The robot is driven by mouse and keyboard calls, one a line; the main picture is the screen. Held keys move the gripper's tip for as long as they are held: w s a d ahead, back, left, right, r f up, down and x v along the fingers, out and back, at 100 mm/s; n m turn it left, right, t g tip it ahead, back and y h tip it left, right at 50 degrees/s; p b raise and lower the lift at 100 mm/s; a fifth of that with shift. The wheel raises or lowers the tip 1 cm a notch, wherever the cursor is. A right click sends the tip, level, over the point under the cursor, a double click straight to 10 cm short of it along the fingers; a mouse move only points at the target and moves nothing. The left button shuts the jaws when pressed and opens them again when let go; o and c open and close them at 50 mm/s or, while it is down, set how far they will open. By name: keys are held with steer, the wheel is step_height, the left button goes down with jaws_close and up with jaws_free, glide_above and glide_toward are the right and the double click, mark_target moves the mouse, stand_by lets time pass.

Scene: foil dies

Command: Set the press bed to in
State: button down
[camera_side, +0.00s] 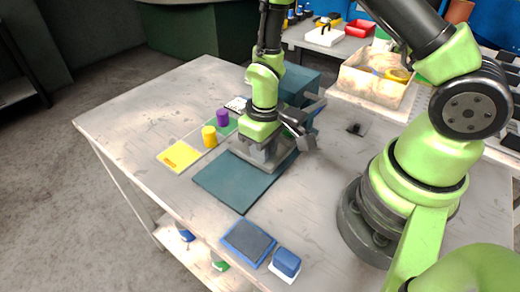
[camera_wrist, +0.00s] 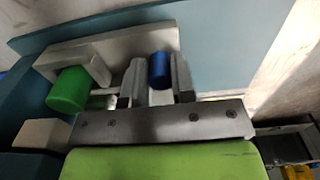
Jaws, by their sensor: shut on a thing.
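The press bed looks to be the flat dark teal plate (camera_side: 235,183) on the table, extending forward from the teal press body (camera_side: 297,83). My gripper (camera_side: 262,158) is low over the back part of this plate, pointing down. In the wrist view, my gripper (camera_wrist: 158,85) has its two grey fingers on either side of a small blue cylinder (camera_wrist: 159,68) and is shut on it. A pale grey bar (camera_wrist: 105,50) lies just behind the fingers, with a green cylinder (camera_wrist: 70,90) at its left. The arm hides the plate's back end in the side view.
The table's left part is clear.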

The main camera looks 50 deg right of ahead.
steer(key=c, duration=1.3)
jaws_free()
steer(key=shift+d, duration=0.2)
steer(key=shift+o, duration=0.2)
steer(key=shift+a, duration=0.55)
steer(key=a, duration=1.1)
steer(key=shift+a, duration=0.35)
steer(key=s+d+r+m+t+y, duration=0.1)
steer(key=d+r, duration=0.2)
steer(key=r, duration=0.7)
steer(key=s+d+r+m+t, duration=0.1)
steer(key=d+r, duration=0.2)
steer(key=r, duration=0.8)
steer(key=s+d+r+m+t, duration=0.1)
steer(key=s+d+r+t, duration=0.1)
steer(key=s, duration=0.3)
steer(key=s+d+r+m+t+y, duration=0.1)
steer(key=s+d+r+t, duration=0.2)
steer(key=s+r, duration=0.2)
steer(key=shift+d, duration=0.2)
